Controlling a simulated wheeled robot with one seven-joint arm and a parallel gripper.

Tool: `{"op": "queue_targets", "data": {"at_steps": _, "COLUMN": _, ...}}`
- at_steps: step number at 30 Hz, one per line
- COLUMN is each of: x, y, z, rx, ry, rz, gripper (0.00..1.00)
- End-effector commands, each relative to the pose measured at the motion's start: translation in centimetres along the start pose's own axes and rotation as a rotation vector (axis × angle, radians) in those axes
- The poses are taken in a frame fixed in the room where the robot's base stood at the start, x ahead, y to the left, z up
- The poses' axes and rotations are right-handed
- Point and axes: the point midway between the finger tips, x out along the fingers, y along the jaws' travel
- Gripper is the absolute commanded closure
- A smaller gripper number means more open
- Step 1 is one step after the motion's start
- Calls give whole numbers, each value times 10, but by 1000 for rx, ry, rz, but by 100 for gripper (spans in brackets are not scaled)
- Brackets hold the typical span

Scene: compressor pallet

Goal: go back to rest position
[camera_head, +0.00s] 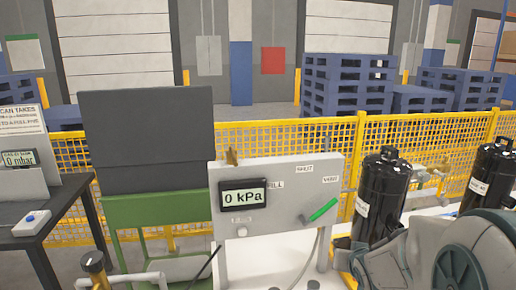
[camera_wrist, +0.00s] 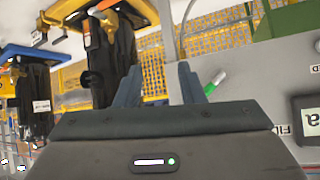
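My gripper (camera_wrist: 158,84) shows in the wrist view with its two dark fingers apart and nothing clearly held between them. The green-tipped valve handle (camera_wrist: 214,83) is just right of the fingers there, apart from them as far as I can see. In the head view the same handle (camera_head: 322,210) slants on the grey panel (camera_head: 285,228), up to the right. The panel's gauge (camera_head: 243,197) reads 0 kPa. My arm fills the lower right of the head view; the fingertips cannot be made out there.
Black compressors (camera_head: 378,200) stand right of the panel, close to my arm; they also show in the wrist view (camera_wrist: 110,65). A yellow mesh fence (camera_head: 262,140) runs behind. A dark table (camera_head: 60,208) with a 0 mbar display (camera_head: 18,159) is at left.

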Motion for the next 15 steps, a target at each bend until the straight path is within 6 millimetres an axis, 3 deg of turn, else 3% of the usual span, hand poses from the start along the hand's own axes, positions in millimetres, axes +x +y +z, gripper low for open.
{"op": "queue_targets", "data": {"at_steps": 7, "x": -66, "y": -11, "z": 32, "rx": -96, "ry": -211, "rz": 115, "gripper": 64}}
{"op": "queue_targets", "data": {"at_steps": 15, "x": -147, "y": -34, "z": 86, "rx": -158, "ry": -474, "rz": 65, "gripper": 64}}
